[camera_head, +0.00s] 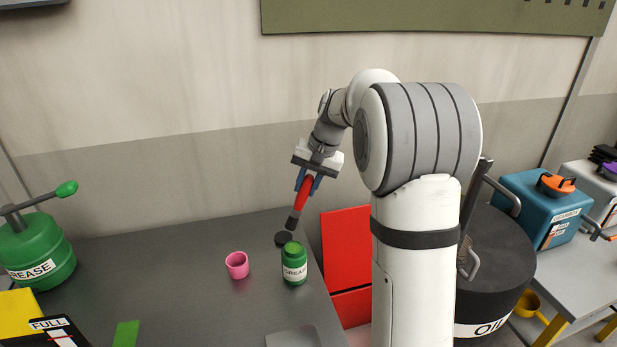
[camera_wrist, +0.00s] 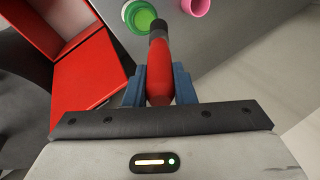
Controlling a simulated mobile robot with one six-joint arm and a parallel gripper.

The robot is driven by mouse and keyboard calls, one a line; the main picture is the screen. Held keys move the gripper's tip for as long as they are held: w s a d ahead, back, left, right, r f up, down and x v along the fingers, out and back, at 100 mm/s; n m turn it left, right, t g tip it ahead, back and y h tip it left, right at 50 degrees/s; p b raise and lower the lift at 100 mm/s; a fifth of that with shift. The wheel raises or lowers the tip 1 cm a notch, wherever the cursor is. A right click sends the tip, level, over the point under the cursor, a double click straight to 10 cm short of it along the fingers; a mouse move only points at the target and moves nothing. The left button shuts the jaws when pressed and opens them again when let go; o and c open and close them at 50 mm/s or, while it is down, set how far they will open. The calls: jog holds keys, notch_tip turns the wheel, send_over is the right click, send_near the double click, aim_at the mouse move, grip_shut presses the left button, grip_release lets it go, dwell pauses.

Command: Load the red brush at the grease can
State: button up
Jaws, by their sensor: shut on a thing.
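My gripper (camera_head: 309,182) is shut on the red brush (camera_head: 303,195). The brush has a red handle and a dark tip, and points down and slightly left in the head view. In the wrist view the brush (camera_wrist: 160,73) lies between the blue fingers of my gripper (camera_wrist: 159,84). The green grease can (camera_head: 294,268) stands on the dark bench, open at the top. The brush tip is near and above the can in the head view; I cannot tell the exact gap. The wrist view shows the can's green opening (camera_wrist: 139,17) just beyond the brush tip.
A large green grease pump (camera_head: 36,255) is at far left. A red box (camera_head: 346,250) and a black oil drum (camera_head: 495,265) are right of the bench (camera_head: 180,265).

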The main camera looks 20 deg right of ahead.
jog(key=shift+s+d+f+b, duration=0.15)
jog(key=shift+f+b, duration=0.25)
jog(key=shift+f, duration=0.2)
jog(key=shift+f+b, duration=1.65)
jog(key=shift+f, duration=0.65)
jog(key=shift+f+b, duration=0.3)
jog(key=shift+f, duration=0.2)
jog(key=shift+r, duration=0.1)
jog(key=shift+r+p, duration=2.6)
jog(key=shift+r, duration=0.9)
jog(key=shift+f, duration=0.1)
